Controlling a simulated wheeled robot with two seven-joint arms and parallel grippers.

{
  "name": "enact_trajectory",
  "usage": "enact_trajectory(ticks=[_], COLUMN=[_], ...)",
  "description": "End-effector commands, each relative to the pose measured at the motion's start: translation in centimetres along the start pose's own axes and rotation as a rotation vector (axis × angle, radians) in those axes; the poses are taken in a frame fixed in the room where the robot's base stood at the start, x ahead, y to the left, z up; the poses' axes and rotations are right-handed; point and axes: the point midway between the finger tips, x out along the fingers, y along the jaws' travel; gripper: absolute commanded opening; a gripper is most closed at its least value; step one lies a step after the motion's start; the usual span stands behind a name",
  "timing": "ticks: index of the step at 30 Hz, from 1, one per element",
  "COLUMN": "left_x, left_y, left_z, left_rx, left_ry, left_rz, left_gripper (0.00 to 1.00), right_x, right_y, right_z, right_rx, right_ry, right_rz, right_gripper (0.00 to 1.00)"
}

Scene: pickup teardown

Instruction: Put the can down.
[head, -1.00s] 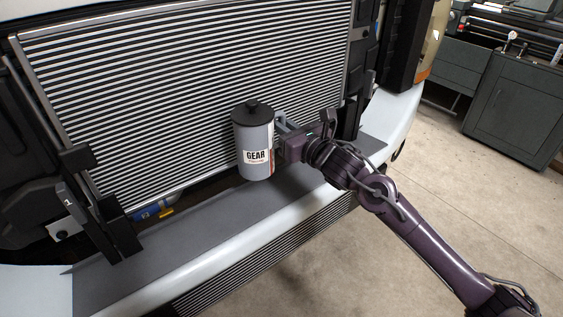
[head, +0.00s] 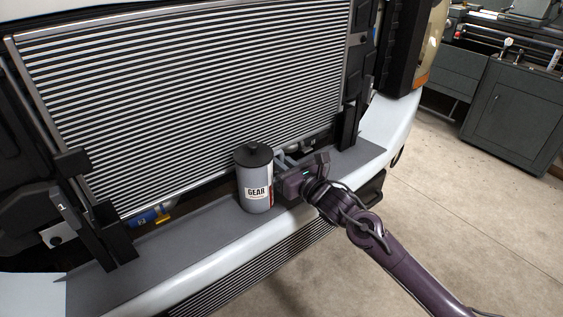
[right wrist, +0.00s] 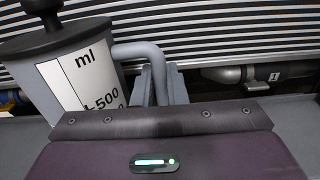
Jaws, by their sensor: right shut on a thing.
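The can (head: 256,178) is a grey cylinder with a black lid and knob and a white label reading GEAR. It is upright over the grey ledge on top of the bumper (head: 195,232), in front of the radiator. Its base looks at or very near the ledge; I cannot tell if it touches. My right gripper (head: 281,163) comes in from the right and is shut on the can's side handle. In the right wrist view the can (right wrist: 75,70) stands at the left, with its bent grey handle (right wrist: 135,50) running between the fingers (right wrist: 157,85). My left gripper is out of view.
The slatted radiator (head: 190,95) rises right behind the can. A black bracket (head: 105,225) stands at the ledge's left, with a blue part (head: 148,215) behind. The ledge is clear left of the can. A dark cabinet (head: 520,105) stands far right on the floor.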

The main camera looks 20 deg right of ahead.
Motion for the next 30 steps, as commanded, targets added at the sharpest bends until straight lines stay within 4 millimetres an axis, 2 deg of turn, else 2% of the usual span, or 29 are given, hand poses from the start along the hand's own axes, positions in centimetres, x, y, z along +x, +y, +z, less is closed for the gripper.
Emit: enact_trajectory(ticks=[2, 3, 7, 17, 19, 23, 30], left_x=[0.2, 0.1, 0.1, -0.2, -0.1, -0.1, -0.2], left_y=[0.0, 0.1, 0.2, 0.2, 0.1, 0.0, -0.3], left_z=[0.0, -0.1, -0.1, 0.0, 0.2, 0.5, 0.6], left_rx=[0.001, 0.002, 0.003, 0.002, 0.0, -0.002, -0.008], left_ry=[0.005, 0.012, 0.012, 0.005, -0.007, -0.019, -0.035], left_rz=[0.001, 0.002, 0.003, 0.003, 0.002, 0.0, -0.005], left_gripper=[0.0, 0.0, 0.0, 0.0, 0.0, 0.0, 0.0], right_x=[0.0, 0.0, 0.0, 0.0, -0.5, -2.5, -7.5], right_y=[0.0, 0.0, 0.0, 0.0, 0.0, -0.1, 0.0], right_z=[0.0, -0.2, -0.1, 0.1, 0.0, -0.1, -0.1], right_rx=[0.0, -0.001, 0.0, 0.0, -0.001, -0.003, -0.002], right_ry=[-0.005, 0.0, 0.0, 0.0, 0.002, 0.004, 0.006], right_rz=[0.0, 0.0, 0.0, 0.0, 0.0, 0.0, 0.001], right_gripper=[0.0, 0.16, 0.33, 0.34, 0.34, 0.34, 0.34])
